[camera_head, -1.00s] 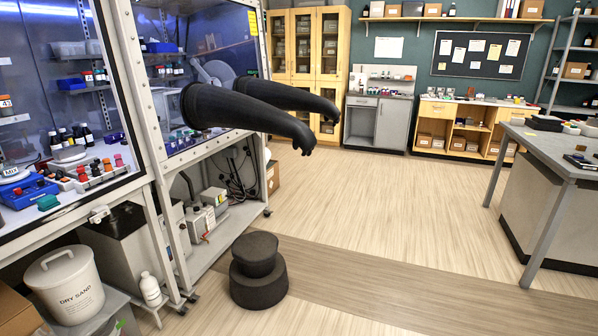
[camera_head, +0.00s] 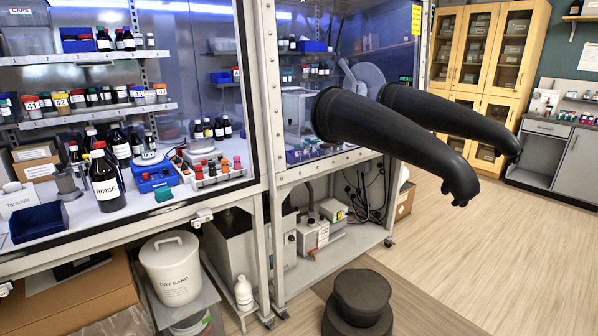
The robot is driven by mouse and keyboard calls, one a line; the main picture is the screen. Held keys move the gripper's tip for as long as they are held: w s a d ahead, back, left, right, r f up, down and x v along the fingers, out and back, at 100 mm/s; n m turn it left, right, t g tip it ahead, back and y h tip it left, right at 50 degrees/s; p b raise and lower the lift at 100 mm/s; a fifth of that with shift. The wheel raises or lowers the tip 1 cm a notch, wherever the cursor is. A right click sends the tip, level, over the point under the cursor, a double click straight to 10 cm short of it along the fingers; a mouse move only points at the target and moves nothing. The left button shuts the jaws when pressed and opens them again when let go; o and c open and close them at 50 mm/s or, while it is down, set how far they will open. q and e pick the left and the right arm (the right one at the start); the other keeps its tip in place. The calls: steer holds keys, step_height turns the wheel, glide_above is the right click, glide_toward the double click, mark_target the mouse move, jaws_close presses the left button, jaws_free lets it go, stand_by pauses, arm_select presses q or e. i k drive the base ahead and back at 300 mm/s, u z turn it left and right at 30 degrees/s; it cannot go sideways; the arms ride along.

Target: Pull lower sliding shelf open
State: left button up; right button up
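Two low shelves show in the head view, and I cannot tell which one slides. A grey shelf (camera_head: 206,296) at the lower left bears a white bucket (camera_head: 172,280) marked DRY SAND. A pale lower shelf (camera_head: 345,252) under the right glove box bears grey equipment (camera_head: 312,236) and dark cables. No pull handle is clear on either shelf. Neither of my grippers is in view.
Two black gloves (camera_head: 395,135) stick out from the right glove box into the room. A dark round stool (camera_head: 358,305) stands in front. A white bottle (camera_head: 243,293) stands by the bucket. Cardboard boxes (camera_head: 75,300) fill the lower left. The floor (camera_head: 470,260) at right is clear.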

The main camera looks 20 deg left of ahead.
mark_target(117, 113)
steer(key=u, duration=1)
steer(key=i, duration=0.9)
steer(key=u, duration=0.8)
